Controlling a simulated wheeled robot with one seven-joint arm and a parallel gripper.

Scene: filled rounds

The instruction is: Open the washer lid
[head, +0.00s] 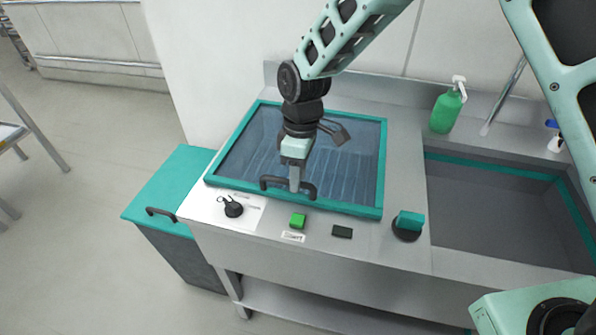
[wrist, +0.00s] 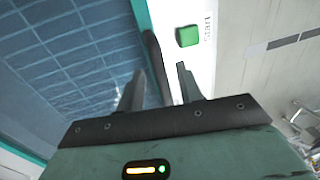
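The washer lid (head: 345,165) is a clear panel in a teal frame (head: 230,190), lying flat and closed on the steel counter. Its dark bar handle (head: 308,190) is on the front edge. In the wrist view the lid's panel (wrist: 60,50) fills the left side, and the handle (wrist: 153,60) runs toward the gap between my fingers. My gripper (head: 295,181) points down at the handle in the head view. In the wrist view my gripper (wrist: 160,88) has its two fingers apart, one on each side of the handle. Contact with the handle cannot be told.
In front of the lid are a black knob (head: 233,208), a green button (head: 298,220) and a dark switch (head: 342,231). A teal-topped knob (head: 408,225) sits right of them. A sink (head: 490,205) and green soap bottle (head: 447,110) are at right. A teal-topped bin (head: 170,190) stands left.

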